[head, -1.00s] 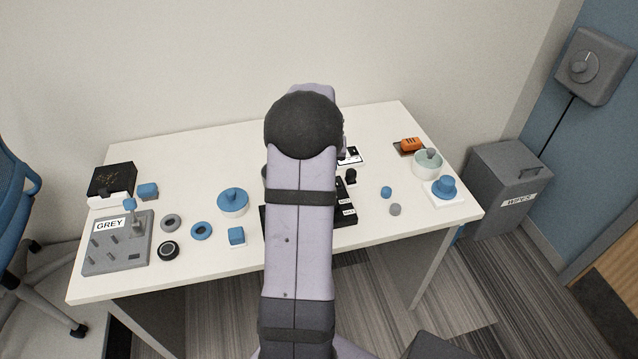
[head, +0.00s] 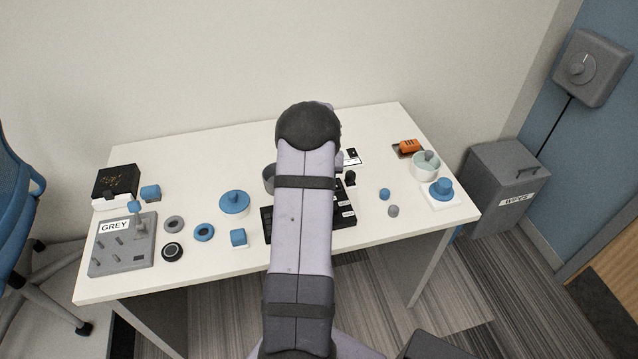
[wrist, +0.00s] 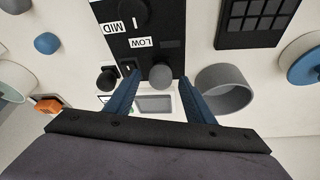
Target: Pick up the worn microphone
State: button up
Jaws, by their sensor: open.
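My gripper (wrist: 160,75) is open in the wrist view, its two dark blue fingers apart. A small grey rounded piece (wrist: 161,74) shows between the fingertips, at the edge of a black panel (wrist: 179,12) with MID and LOW labels. It may be a microphone head; I see no clear contact with the fingers. A black rounded piece (wrist: 107,78) stands just left of the left finger. It also shows in the head view (head: 350,177). I cannot tell which piece is the worn microphone. In the head view my arm hides the gripper and part of the panel (head: 340,219).
A grey open cup (wrist: 224,89) stands close to the right finger. A black gridded box (wrist: 257,20) lies beyond it. In the head view, blue and grey balls (head: 393,211), a pale bowl (head: 426,167) and an orange item (head: 408,147) are to the right. A grey rack (head: 122,262) is left.

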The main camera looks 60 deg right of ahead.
jog(key=shift+d+f, duration=0.1)
jog(key=shift+f, duration=0.1)
jog(key=c, duration=1.1)
jog(key=shift+c, duration=0.2)
notch_tip(320, 180, up, 10)
jog(key=b, duration=0.2)
jog(key=shift+b, duration=0.4)
